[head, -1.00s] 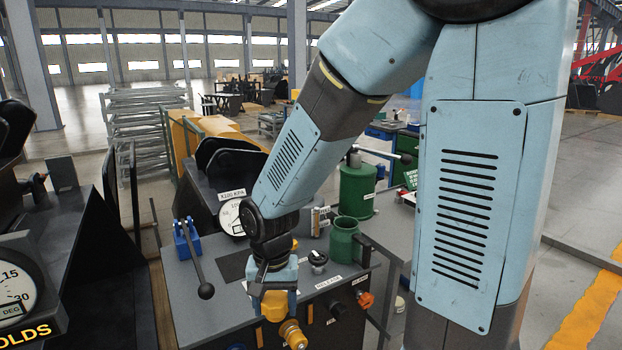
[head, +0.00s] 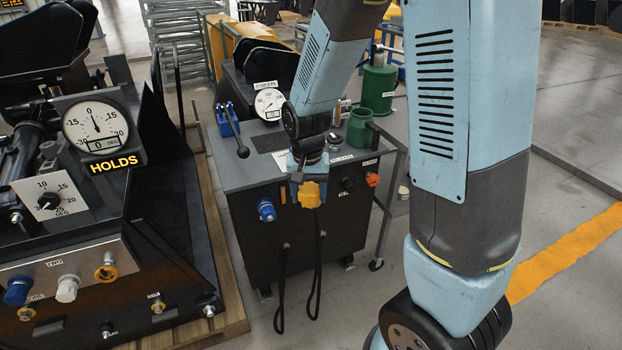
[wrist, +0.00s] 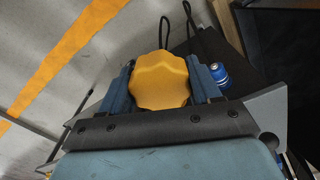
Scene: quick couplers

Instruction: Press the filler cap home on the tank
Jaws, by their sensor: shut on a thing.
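My gripper (head: 307,182) is in front of the upper front panel of the dark cabinet (head: 250,178). Its two blue jaws are shut on a yellow lobed knob (head: 309,196). The wrist view also shows this yellow knob (wrist: 160,80) between the jaws. Whether the knob is seated on the panel is hidden. A small black round cap (head: 333,138) sits on the grey cabinet top, behind and right of my gripper. A green tank (head: 378,90) stands further back, and an open green cup (head: 360,126) is nearer. I cannot tell which is the task's filler cap.
A blue coupler (head: 266,209) is left of my gripper, with hanging black hoses nearby. An orange knob (head: 373,180) is to the right. Another gauge console (head: 96,126) stands left.

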